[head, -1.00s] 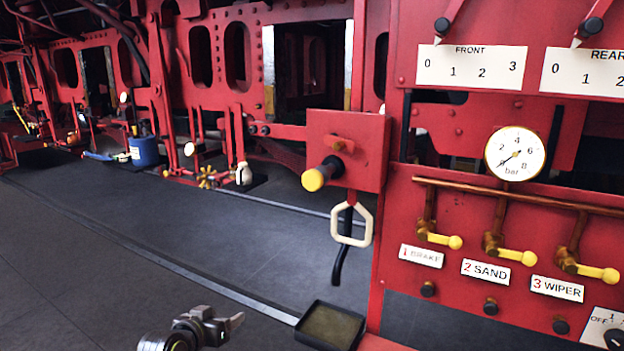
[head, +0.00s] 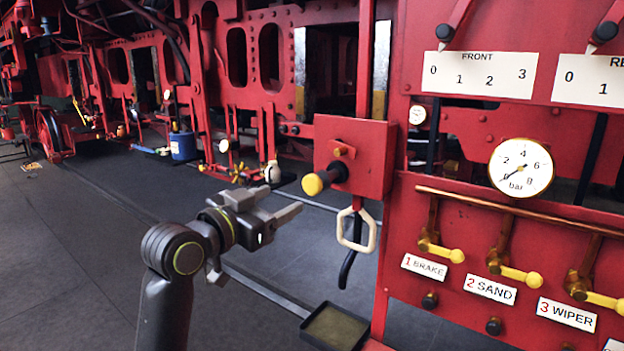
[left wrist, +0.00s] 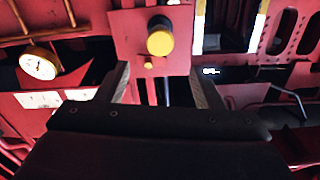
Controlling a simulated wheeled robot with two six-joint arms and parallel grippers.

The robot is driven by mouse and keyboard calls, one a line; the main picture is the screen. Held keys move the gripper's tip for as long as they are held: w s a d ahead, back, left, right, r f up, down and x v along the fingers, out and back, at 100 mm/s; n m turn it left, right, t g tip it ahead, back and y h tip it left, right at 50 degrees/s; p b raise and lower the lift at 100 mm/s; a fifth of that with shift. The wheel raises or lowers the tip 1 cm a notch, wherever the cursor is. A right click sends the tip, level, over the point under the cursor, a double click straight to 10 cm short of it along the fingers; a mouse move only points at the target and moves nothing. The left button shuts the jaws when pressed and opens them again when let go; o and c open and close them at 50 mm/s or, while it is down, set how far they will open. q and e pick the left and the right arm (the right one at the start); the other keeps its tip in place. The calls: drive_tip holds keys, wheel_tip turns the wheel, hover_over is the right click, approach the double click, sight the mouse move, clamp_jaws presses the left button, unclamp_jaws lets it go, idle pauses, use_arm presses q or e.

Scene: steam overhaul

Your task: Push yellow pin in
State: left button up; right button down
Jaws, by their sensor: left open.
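A dark pin with a round yellow end (head: 313,184) sticks out of a red box (head: 378,160) on the red frame. In the left wrist view, which looks upside down, the yellow end (left wrist: 160,42) and the small pin (left wrist: 148,66) show beyond the fingers. My left gripper (head: 284,207) is open and empty, left of and slightly below the yellow end, apart from it. Its fingers (left wrist: 158,90) are spread in the left wrist view. My right gripper is not in view.
A cream ring handle (head: 357,230) hangs below the box, with a dark tray (head: 335,327) on the floor beneath. On the right are a pressure gauge (head: 521,167) and yellow-tipped valve levers (head: 520,276).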

sight(310, 185)
use_arm(q)
drive_tip(key=p+x, duration=0.3)
drive_tip(key=x, duration=0.8)
drive_tip(key=shift+w+d+p, duration=0.1)
drive_tip(key=shift+w+p, duration=0.05)
drive_tip(key=shift+p, duration=0.15)
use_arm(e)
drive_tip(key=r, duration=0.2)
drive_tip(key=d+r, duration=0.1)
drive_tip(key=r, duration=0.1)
